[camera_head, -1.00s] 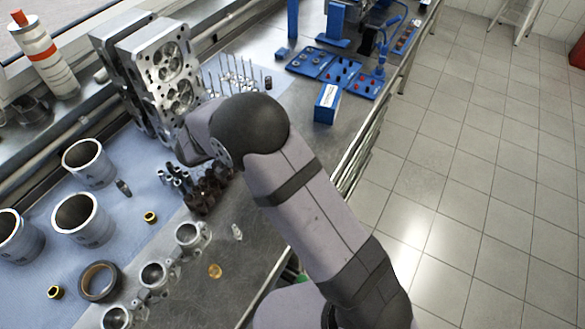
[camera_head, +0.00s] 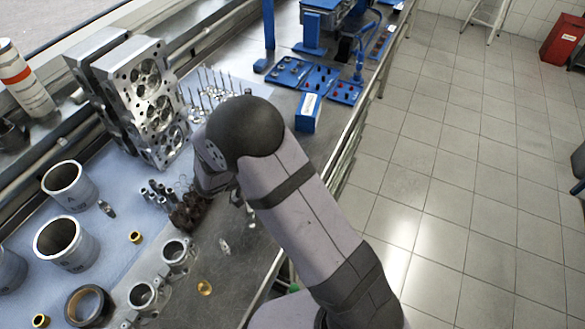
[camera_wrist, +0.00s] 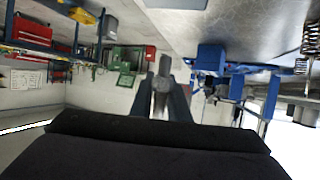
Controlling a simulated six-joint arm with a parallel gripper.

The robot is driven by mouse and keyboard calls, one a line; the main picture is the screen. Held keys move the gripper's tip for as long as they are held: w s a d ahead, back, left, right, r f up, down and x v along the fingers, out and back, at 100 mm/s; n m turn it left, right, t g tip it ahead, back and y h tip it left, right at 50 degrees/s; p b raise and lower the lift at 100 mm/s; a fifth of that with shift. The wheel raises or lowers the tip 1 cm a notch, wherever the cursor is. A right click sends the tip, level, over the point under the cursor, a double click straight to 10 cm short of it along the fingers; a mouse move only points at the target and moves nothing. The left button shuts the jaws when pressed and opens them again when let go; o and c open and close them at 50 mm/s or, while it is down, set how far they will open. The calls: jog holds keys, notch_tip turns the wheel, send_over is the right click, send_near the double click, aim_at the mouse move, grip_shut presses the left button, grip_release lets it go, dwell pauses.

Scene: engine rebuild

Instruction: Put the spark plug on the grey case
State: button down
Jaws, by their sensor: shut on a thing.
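My gripper (camera_wrist: 163,88) is shut on a small grey metal piece with a wider rounded middle, which looks like the spark plug (camera_wrist: 162,82), in the wrist view. It is held off the bench between the two dark fingers. In the head view my arm hides most of the gripper, and the held piece cannot be made out clearly. A small pale metal part (camera_head: 225,245) lies on the bench below it. I cannot pick out the grey case with certainty; a flat grey piece (camera_wrist: 176,3) is cut off at the wrist view's top edge.
Cylinder heads (camera_head: 150,95) stand at the back left, with upright valves (camera_head: 215,85) beside them. A blue-and-white box (camera_head: 308,112) and blue trays (camera_head: 318,77) stand farther along the bench. Bare metal shows near its front edge.

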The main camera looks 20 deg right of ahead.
jog(key=shift+f+p, duration=0.6)
jog(key=shift+f, duration=2.25)
jog(key=shift+f, duration=0.15)
jog(key=c, duration=1.7)
grip_release()
jog(key=shift+r, duration=0.2)
jog(key=shift+b+v, duration=2.1)
jog(key=shift+v, duration=3.85)
